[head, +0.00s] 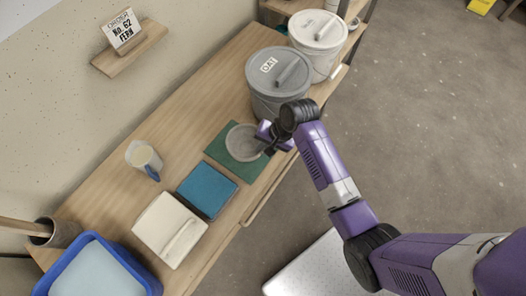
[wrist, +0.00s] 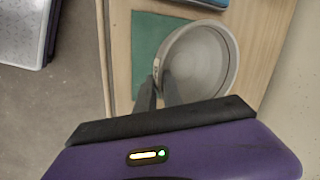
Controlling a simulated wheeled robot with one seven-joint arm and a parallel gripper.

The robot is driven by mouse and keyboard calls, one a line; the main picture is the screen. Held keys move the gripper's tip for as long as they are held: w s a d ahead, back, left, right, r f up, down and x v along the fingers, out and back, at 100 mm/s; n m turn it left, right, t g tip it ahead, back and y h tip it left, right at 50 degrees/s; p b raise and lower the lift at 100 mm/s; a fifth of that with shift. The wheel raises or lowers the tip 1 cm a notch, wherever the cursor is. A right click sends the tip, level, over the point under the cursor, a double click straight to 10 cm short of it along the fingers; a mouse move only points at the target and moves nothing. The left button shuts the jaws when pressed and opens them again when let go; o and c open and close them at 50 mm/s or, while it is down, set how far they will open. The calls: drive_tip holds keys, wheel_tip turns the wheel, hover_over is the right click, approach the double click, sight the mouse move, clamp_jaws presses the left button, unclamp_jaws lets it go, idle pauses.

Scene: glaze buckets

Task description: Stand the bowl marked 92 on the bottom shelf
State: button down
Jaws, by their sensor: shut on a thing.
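A grey round bowl (head: 243,143) is on the green mat (head: 262,172) on the wooden bench. Its small side label shows in the wrist view, where the bowl (wrist: 205,62) fills the upper right, but I cannot read the number. My gripper (head: 268,148) is at the bowl's right side, shut on its near wall. In the wrist view the fingertips (wrist: 158,88) meet the wall just below the label. The bowl looks upright; I cannot tell whether it touches the mat. I cannot make out which shelf is the bottom one.
A grey lidded bucket (head: 278,83) marked OAT and a white bucket (head: 318,40) stand beyond the bowl. A teal block (head: 207,190), a cream lidded box (head: 169,229), a mug (head: 143,158) and a blue tub (head: 92,268) are nearer. A small wall shelf (head: 130,50) holds a sign.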

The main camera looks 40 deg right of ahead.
drive_tip(key=shift+f, duration=2.1)
drive_tip(key=shift+f, duration=0.1)
drive_tip(key=c, duration=1.5)
unclamp_jaws()
drive_tip(key=v, duration=1.2)
drive_tip(key=shift+s, duration=0.1)
